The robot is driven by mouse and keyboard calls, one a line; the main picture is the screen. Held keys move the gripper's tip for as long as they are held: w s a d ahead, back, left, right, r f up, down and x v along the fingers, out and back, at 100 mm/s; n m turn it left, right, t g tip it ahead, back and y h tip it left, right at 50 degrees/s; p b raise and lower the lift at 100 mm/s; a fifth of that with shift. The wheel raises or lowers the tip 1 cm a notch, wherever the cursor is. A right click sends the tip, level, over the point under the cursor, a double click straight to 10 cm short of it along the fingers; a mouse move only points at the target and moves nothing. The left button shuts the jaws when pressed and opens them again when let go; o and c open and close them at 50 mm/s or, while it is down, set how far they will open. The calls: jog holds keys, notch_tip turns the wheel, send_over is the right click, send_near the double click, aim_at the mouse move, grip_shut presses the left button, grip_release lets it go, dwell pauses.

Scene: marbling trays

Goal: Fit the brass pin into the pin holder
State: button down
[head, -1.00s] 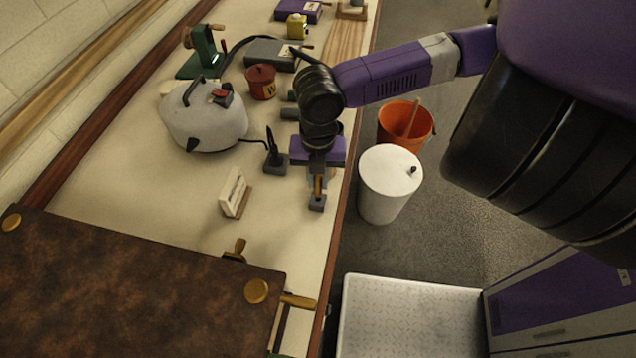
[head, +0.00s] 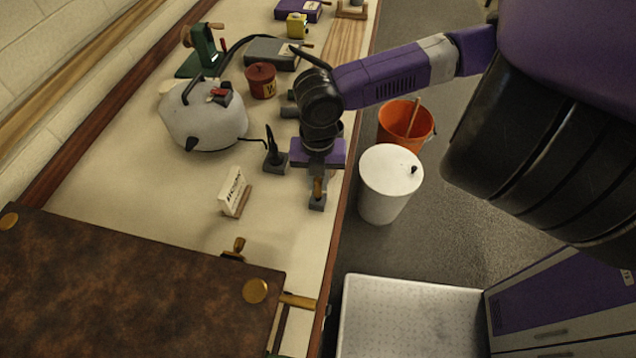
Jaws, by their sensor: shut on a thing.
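The brass pin (head: 318,188) stands upright between the fingers of my gripper (head: 318,184), close to the front edge of the bench. My gripper points down and is shut on the pin. The pin holder, a small grey block (head: 317,204), is directly below the fingers. The pin's lower end is at the top of the block. I cannot tell from this view how far it is inside, and the fingers hide part of it.
A card on a wooden stand (head: 234,192) is left of the holder, and a small black stand (head: 274,160) is behind left. A grey kettle-like machine (head: 203,120) is farther left. A brown marbled board (head: 130,285) and brass latch (head: 237,247) are nearer. A white bin (head: 388,190) stands off the bench.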

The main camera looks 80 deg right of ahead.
jog(key=shift+f+b, duration=0.6)
jog(key=shift+f, duration=0.4)
jog(key=c, duration=1.3)
grip_release()
jog(key=shift+o, duration=0.2)
jog(key=shift+r, duration=0.1)
notch_tip(320, 180, up, 8)
jog(key=shift+f, duration=0.15)
